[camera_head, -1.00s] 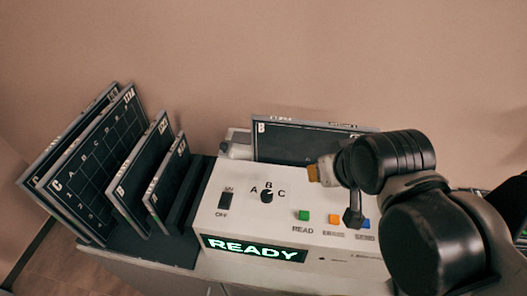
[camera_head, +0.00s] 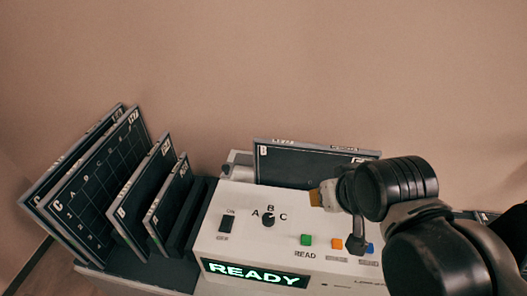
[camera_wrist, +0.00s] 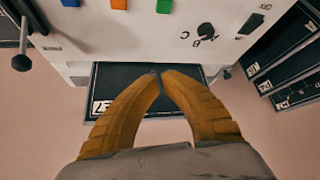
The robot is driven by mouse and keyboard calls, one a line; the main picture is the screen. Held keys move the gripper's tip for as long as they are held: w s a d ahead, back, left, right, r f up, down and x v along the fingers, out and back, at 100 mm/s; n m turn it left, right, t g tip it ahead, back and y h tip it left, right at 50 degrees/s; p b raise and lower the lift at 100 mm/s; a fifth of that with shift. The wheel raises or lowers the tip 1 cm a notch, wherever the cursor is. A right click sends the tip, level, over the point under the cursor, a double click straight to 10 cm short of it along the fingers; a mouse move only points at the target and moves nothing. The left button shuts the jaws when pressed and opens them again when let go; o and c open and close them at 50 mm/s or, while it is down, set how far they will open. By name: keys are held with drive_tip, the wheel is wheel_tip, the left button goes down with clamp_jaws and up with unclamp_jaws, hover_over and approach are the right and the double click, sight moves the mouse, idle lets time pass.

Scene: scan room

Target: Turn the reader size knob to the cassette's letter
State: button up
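The size knob (camera_head: 268,221) is a small black dial on the white reader (camera_head: 245,250), with A, B and C printed around it. It also shows upside down in the wrist view (camera_wrist: 206,30); its exact setting is too small to read surely. A dark cassette (camera_head: 310,165) with a letter that looks like B at its upper left corner stands at the reader's back. It also shows in the wrist view (camera_wrist: 125,80), partly behind the fingers. My gripper (camera_wrist: 160,76) has its orange fingertips together with nothing between them, apart from the knob. In the head view the gripper is right of the knob, mostly hidden by my arm.
The reader's lit display (camera_head: 255,274) says READY. A black switch (camera_head: 227,223) is left of the knob. Green (camera_head: 306,240), orange (camera_head: 337,244) and blue (camera_head: 370,248) buttons are to its right. Several cassettes (camera_head: 95,175) lean in a rack at left.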

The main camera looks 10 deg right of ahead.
drive_tip(key=o, duration=0.6)
drive_tip(key=shift+c, duration=0.2)
drive_tip(key=o, duration=0.3)
drive_tip(key=shift+w+a+r, duration=0.15)
drive_tip(key=shift+a, duration=0.15)
drive_tip(key=shift+o, duration=0.2)
drive_tip(key=m+g+p, duration=0.3)
drive_tip(key=g, duration=0.4)
hover_over(268, 217)
wheel_tip(268, 217, down, 2)
wheel_tip(268, 217, down, 11)
drive_tip(key=b, duration=0.4)
drive_tip(key=shift+c, duration=0.2)
clamp_jaws()
